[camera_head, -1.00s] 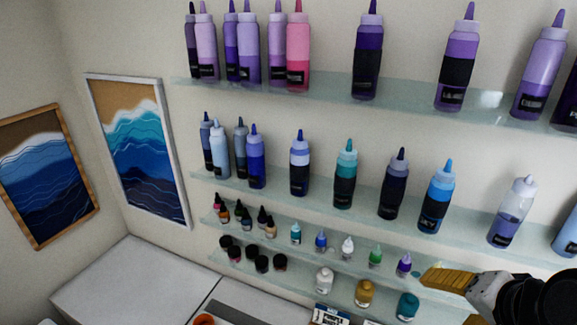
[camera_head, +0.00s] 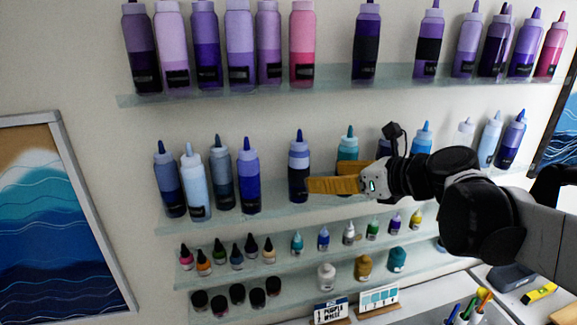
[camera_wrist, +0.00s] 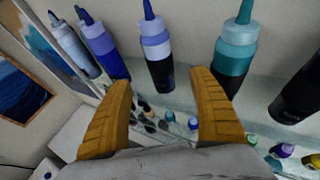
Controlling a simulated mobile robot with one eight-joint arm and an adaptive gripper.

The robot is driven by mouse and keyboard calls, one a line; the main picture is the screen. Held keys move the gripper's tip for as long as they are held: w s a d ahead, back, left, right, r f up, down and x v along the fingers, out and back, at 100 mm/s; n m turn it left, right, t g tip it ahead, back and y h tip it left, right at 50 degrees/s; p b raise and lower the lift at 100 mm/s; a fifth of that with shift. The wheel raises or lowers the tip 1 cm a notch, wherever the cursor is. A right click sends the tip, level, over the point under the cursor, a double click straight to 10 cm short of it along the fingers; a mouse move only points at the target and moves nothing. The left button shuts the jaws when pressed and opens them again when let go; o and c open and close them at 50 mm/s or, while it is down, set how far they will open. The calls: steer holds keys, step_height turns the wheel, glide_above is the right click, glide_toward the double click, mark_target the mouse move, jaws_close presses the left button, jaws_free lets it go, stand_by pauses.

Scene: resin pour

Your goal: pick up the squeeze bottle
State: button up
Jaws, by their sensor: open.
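Several squeeze bottles stand on wall shelves, and the task does not say which one. A navy bottle with a pale blue band (camera_head: 299,165) stands upright on the second shelf. In the wrist view this bottle (camera_wrist: 156,48) stands ahead, framed between my finger tips. My gripper (camera_head: 309,185) has yellow ribbed fingers, beside the lower part of the navy bottle in the head view. In the wrist view my gripper (camera_wrist: 163,82) is open and empty, its fingers apart. A teal bottle (camera_wrist: 236,50) stands to the right, partly hidden by my gripper in the head view (camera_head: 347,146).
A blue bottle (camera_head: 249,178) stands left of the navy one. The glass shelf edge (camera_head: 270,217) runs below. Small dropper bottles (camera_head: 323,238) and jars (camera_head: 237,294) fill the lower shelves. Purple bottles (camera_head: 240,45) line the top shelf.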

mark_target(307, 172)
steer(key=x, duration=0.4)
steer(key=shift+w+d+f, duration=0.1)
steer(key=shift+w+d, duration=0.1)
steer(key=shift+w, duration=0.15)
steer(key=shift+w+a+p, duration=0.25)
steer(key=shift+a+p, duration=0.1)
steer(key=shift+a, duration=0.25)
steer(key=p+x, duration=0.1)
steer(key=x, duration=0.3)
steer(key=shift+w+a, duration=0.3)
steer(key=shift+s+d, duration=0.15)
steer(key=shift+s, duration=0.05)
steer(key=shift+c, duration=0.9)
steer(key=c, duration=1.3)
